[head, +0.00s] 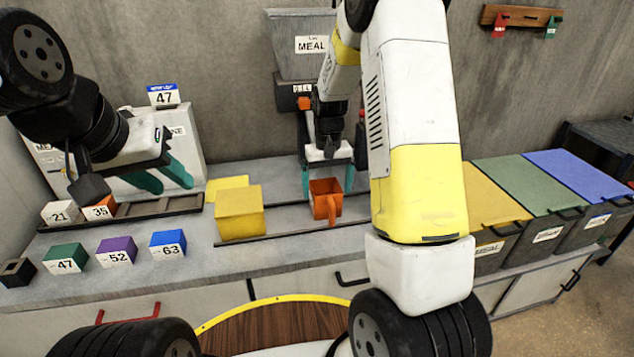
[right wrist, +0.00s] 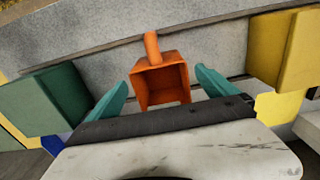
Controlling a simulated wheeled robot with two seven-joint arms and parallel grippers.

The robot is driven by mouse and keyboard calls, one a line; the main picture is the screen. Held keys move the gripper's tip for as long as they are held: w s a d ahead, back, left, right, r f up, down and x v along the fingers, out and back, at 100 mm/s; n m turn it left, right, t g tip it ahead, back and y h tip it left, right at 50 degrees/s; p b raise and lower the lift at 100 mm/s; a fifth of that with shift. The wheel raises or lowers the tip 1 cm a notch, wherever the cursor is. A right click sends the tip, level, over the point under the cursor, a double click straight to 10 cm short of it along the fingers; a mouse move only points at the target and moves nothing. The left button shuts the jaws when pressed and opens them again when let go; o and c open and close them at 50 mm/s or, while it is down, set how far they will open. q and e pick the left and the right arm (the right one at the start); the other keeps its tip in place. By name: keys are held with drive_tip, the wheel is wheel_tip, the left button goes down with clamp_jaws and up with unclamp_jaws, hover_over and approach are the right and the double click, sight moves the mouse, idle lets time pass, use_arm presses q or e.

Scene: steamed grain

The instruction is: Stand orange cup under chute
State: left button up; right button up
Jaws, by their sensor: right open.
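The orange cup (head: 321,186) stands upright on the grey counter, its handle toward the front. It also shows in the right wrist view (right wrist: 162,84), with its open top in sight. My right gripper (head: 328,188) is open, its teal fingers on either side of the cup; I cannot tell whether they touch it. It also shows in the right wrist view (right wrist: 162,82). The grey meal hopper (head: 290,66) with its chute hangs at the wall behind and above the cup, partly hidden by my right arm. My left gripper (head: 162,178) is open and empty at the left.
A yellow block (head: 240,214) stands just left of the cup. Numbered green (head: 65,258), purple (head: 117,252) and blue (head: 168,244) blocks stand at the left front. Yellow, green and blue lidded bins (head: 545,182) line the right. Counter in front of the cup is clear.

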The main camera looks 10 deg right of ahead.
drive_tip(key=s+r+t, duration=0.1)
drive_tip(key=s+r, duration=0.2)
drive_tip(key=r, duration=0.3)
drive_tip(key=s+r+t+y, duration=0.1)
drive_tip(key=s+r, duration=0.3)
drive_tip(key=r, duration=0.3)
drive_tip(key=s+r+t, duration=0.1)
drive_tip(key=s+r, duration=0.2)
drive_tip(key=r, duration=0.3)
drive_tip(key=s+a+r+t, duration=0.1)
drive_tip(key=s+r, duration=0.1)
drive_tip(key=s, duration=0.5)
drive_tip(key=s+a+r+t+y, duration=0.1)
drive_tip(key=s+r+t, duration=0.1)
drive_tip(key=s, duration=0.5)
drive_tip(key=shift+s, duration=0.15)
drive_tip(key=shift+a, duration=0.1)
